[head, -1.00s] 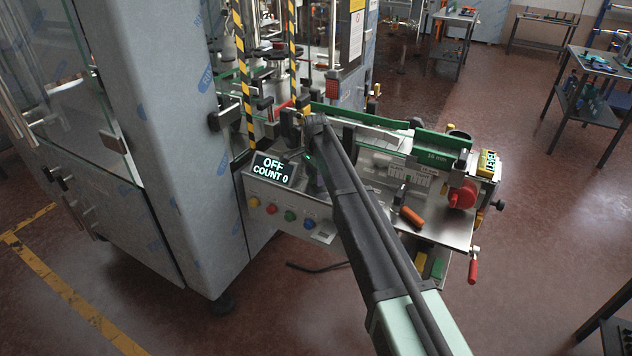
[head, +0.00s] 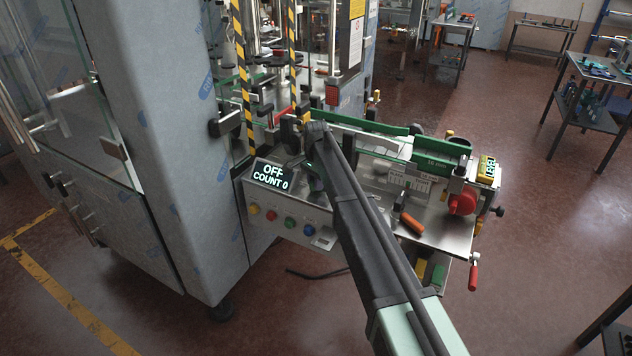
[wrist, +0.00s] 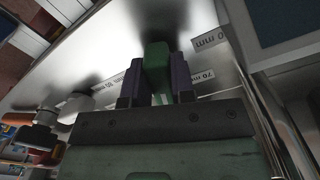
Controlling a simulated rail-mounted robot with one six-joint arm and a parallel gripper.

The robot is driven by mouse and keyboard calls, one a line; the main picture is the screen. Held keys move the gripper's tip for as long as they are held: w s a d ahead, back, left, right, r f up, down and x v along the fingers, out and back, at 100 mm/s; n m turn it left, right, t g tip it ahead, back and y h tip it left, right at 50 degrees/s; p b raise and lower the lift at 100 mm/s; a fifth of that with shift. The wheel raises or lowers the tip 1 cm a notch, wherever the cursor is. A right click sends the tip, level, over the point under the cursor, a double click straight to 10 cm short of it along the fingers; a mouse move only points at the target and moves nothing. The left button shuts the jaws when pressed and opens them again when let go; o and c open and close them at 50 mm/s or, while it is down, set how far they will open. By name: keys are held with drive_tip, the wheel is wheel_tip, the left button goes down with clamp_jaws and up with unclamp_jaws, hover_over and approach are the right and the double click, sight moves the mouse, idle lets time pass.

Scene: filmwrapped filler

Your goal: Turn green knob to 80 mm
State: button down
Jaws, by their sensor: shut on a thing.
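The green knob (wrist: 157,62) is in the middle of the wrist view, above a shiny metal plate (wrist: 120,35). My gripper (wrist: 156,78) is shut on it, with one dark finger on each side. A label reading 70 mm (wrist: 203,77) lies just right of the right finger. Another mm label (wrist: 210,38) lies further up and right, its number hard to read. A 50 mm label (wrist: 103,83) is on the left. In the head view my arm hides the knob, and the gripper is only partly visible beside the display.
The machine's display (head: 271,176) reads OFF, COUNT 0. Coloured buttons (head: 290,222) line the front panel below it. Green guide rails (head: 443,148), a red knob (head: 463,201) and an orange handle (head: 412,223) are to the right of my arm. Open floor lies in front.

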drive_tip(key=n, duration=0.5)
drive_tip(key=shift+s+d, duration=0.15)
drive_tip(key=n, duration=0.6)
drive_tip(key=shift+d, duration=0.2)
drive_tip(key=n, duration=0.5)
drive_tip(key=shift+d, duration=0.2)
drive_tip(key=n, duration=0.5)
drive_tip(key=shift+w+d+n, duration=0.1)
drive_tip(key=shift+w+n, duration=0.15)
drive_tip(key=shift+n, duration=0.15)
drive_tip(key=c, duration=1)
unclamp_jaws()
drive_tip(key=shift+o, duration=0.2)
